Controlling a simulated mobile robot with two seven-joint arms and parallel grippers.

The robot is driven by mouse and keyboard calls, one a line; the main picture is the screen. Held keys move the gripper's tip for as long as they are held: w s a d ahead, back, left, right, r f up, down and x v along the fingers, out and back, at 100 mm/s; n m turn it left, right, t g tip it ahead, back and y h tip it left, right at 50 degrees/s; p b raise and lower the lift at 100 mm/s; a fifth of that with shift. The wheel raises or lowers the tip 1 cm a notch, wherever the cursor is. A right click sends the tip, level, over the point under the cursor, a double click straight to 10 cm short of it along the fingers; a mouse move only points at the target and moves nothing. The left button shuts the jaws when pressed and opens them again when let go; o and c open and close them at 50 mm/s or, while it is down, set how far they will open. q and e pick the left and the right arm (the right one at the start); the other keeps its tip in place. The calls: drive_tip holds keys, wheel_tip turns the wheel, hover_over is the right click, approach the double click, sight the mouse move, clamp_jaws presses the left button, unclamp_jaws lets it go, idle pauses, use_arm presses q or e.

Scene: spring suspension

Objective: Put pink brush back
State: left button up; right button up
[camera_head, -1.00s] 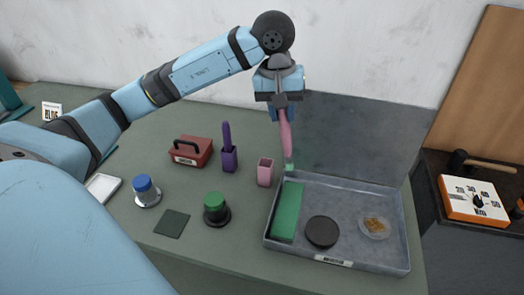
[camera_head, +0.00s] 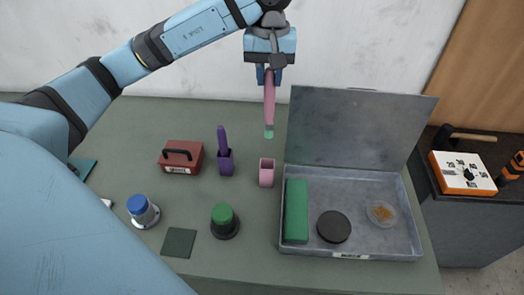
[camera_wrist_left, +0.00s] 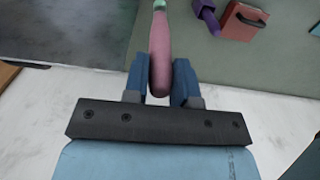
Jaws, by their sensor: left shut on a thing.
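The pink brush (camera_head: 270,104) hangs upright from my left gripper (camera_head: 269,76), its pale green tip pointing down. My left gripper is shut on its upper end; the brush also shows between the blue fingers in the left wrist view (camera_wrist_left: 159,45). The tip appears above and slightly behind the pink holder (camera_head: 266,173), an open square cup on the table with nothing seen in it. The brush and holder look apart. My right gripper is not in view.
A purple holder with a purple brush (camera_head: 225,160) and a red box (camera_head: 182,158) stand left. A grey metal case (camera_head: 350,250) with raised lid (camera_head: 355,125) stands right, holding a green block (camera_head: 296,210). Green-topped (camera_head: 224,220) and blue-topped (camera_head: 142,209) containers stand in front.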

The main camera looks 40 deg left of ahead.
sight(268, 129)
use_arm(q)
drive_tip(key=shift+w+a, duration=0.1)
drive_tip(key=shift+a, duration=0.05)
wheel_tip(268, 129, down, 15)
drive_tip(key=shift+f+p, duration=0.1)
drive_tip(key=shift+p, duration=0.65)
drive_tip(key=shift+f, duration=2.5)
drive_tip(key=o, duration=0.9)
drive_tip(key=shift+r, duration=0.1)
drive_tip(key=shift+o, duration=0.2)
drive_tip(key=shift+r, duration=0.1)
